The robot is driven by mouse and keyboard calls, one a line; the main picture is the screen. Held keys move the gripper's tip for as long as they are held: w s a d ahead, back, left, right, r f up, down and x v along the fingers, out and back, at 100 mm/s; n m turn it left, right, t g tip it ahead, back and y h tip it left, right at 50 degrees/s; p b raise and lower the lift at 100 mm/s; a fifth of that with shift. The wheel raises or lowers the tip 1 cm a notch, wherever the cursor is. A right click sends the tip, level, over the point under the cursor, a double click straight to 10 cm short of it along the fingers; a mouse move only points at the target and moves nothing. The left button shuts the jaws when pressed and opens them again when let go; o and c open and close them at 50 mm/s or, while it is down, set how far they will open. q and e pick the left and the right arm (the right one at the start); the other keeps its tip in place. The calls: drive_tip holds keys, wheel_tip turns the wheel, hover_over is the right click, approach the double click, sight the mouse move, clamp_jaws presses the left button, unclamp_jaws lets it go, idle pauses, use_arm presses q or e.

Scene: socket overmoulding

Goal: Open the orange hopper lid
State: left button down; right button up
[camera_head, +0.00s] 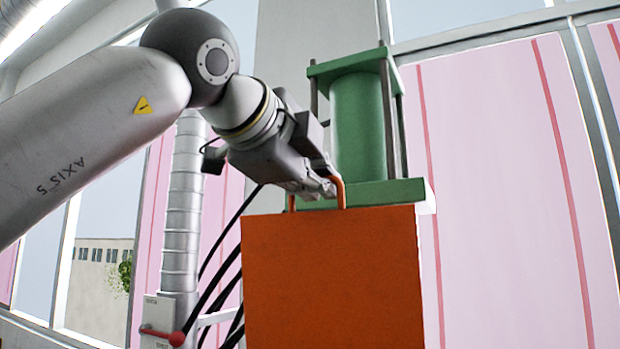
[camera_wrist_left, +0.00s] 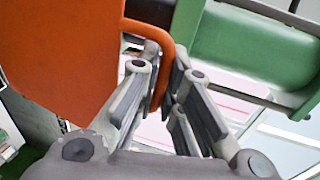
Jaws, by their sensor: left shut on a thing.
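The orange hopper lid (camera_head: 333,285) fills the lower middle of the head view as a flat upright panel. An orange bar handle (camera_head: 341,192) stands at its top edge. My left gripper (camera_head: 328,186) is shut on this handle. In the left wrist view the lid (camera_wrist_left: 62,60) is at the upper left, and the handle (camera_wrist_left: 168,60) passes between the fingers of my left gripper (camera_wrist_left: 165,85). The hopper itself is hidden behind the lid. My right gripper is not in view.
A green cylinder between plates and rods (camera_head: 358,125) stands just behind the lid. A silver ribbed duct (camera_head: 184,200) and black cables (camera_head: 225,285) are to the left. A red-handled lever (camera_head: 176,338) is at the lower left. Pink panels (camera_head: 500,180) stand behind.

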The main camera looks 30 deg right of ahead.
use_arm(q)
drive_tip(key=c, duration=1.8)
unclamp_jaws()
drive_tip(key=shift+o, duration=1.2)
drive_tip(key=shift+s+d, duration=0.1)
drive_tip(key=shift+s, duration=0.1)
drive_tip(key=v, duration=1.2)
drive_tip(key=shift+f, duration=0.1)
